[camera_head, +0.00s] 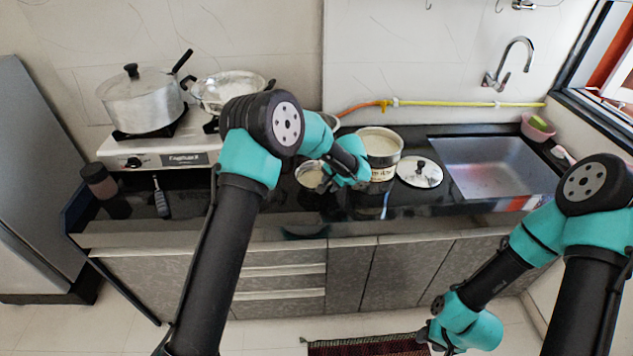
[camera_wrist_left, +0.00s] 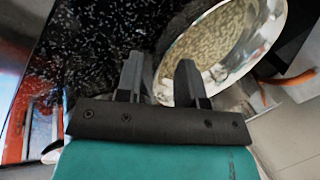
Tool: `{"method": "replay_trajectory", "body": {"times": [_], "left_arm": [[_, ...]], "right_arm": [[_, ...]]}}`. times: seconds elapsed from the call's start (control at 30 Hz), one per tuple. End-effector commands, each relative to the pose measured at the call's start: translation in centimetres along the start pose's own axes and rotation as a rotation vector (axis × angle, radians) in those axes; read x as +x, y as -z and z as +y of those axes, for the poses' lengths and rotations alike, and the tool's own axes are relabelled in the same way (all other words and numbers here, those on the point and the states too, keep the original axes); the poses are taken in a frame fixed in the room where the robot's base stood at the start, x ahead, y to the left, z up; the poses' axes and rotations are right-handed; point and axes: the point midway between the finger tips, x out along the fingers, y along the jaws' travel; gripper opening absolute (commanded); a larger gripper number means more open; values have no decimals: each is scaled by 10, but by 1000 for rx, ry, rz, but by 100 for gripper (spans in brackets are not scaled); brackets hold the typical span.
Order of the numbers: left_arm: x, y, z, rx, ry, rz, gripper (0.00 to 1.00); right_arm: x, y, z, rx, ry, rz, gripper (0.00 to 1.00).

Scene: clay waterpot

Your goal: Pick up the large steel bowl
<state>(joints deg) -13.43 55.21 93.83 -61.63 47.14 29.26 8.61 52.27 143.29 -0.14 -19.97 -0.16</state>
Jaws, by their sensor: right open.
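A steel bowl (camera_head: 306,178) with pale, grainy contents stands upright on the black counter, partly hidden by my left arm. The left wrist view shows a steel bowl (camera_wrist_left: 268,40) with grainy contents close up. My left gripper (camera_head: 326,186) is low over the counter beside the bowl. Its fingers (camera_wrist_left: 160,75) are apart, one overlapping the bowl's near rim in the picture; I cannot tell if it touches. Another steel rim (camera_head: 330,121) shows behind my left arm, mostly hidden. My right gripper (camera_head: 427,334) is open and empty, low in front of the cabinets.
A tall steel pot (camera_head: 381,146) stands just right of my left gripper, with a lid (camera_head: 419,172) beside it. The sink (camera_head: 495,165) is further right. A stove (camera_head: 150,150) at left holds a lidded pot (camera_head: 142,102) and a pan (camera_head: 228,88). A spice jar (camera_head: 98,181) is at far left.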

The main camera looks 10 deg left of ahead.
Motion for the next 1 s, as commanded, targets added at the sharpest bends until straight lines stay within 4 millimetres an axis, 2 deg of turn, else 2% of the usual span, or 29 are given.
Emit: {"method": "replay_trajectory", "body": {"times": [0.27, 0.63, 1.0], "left_arm": [[0, 0, 0, 0, 0, 0, 35], [0, 0, 0, 0, 0, 0, 0], [0, 0, 0, 1, 0, 0, 0]], "right_arm": [[0, 0, 0, 0, 0, 0, 43], [0, 0, 0, 0, 0, 0, 43], [0, 0, 0, 0, 0, 0, 43]]}}
